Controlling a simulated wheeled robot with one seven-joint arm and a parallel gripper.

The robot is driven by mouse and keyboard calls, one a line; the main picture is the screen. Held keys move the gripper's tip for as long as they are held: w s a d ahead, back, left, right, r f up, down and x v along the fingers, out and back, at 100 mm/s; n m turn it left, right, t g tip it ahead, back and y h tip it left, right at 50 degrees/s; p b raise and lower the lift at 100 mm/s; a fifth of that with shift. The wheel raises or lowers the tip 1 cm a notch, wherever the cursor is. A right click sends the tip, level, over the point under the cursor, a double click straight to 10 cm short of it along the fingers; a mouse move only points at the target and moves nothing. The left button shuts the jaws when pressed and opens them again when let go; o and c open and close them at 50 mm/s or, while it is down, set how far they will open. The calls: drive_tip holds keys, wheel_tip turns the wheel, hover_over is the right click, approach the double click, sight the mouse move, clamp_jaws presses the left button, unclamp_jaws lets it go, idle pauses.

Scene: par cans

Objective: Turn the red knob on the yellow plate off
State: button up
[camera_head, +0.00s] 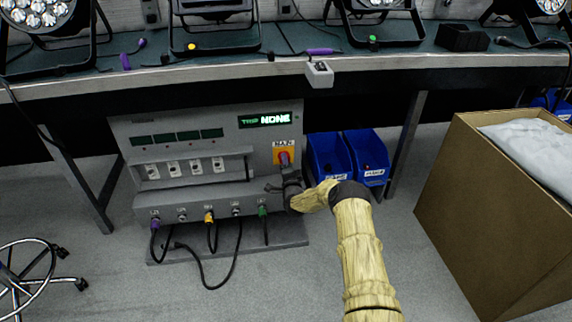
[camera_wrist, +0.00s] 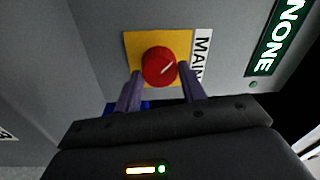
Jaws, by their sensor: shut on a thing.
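The red knob (camera_wrist: 159,67) sits on the yellow plate (camera_wrist: 133,41), next to a label reading MAIN, in the wrist view. A pale line on the knob runs at a slant. In the head view the knob (camera_head: 284,158) and yellow plate (camera_head: 279,146) are on the right of the grey panel's front. My gripper (camera_wrist: 160,82) has one finger on each side of the knob and is shut on it. In the head view my gripper (camera_head: 287,180) is just below the plate, and its dark body hides part of that area.
The grey panel (camera_head: 127,125) stands under a long bench (camera_head: 170,82), with a lit display (camera_head: 265,119) reading TRIP NONE. Cables plug in along its lower front. Blue bins (camera_head: 328,155) stand close at right. A large cardboard box (camera_head: 470,200) stands farther right, and a wheeled stool (camera_head: 25,270) is at left.

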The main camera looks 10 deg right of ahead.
drive_tip(key=o, duration=1)
drive_tip(key=shift+c, duration=0.2)
drive_tip(key=shift+s, duration=0.15)
drive_tip(key=shift+s+p, duration=0.65)
drive_tip(key=s+f+p, duration=0.1)
drive_tip(key=s+p, duration=0.6)
drive_tip(key=s, duration=0.8)
drive_tip(key=shift+s, duration=0.4)
drive_tip(key=shift+f, duration=0.1)
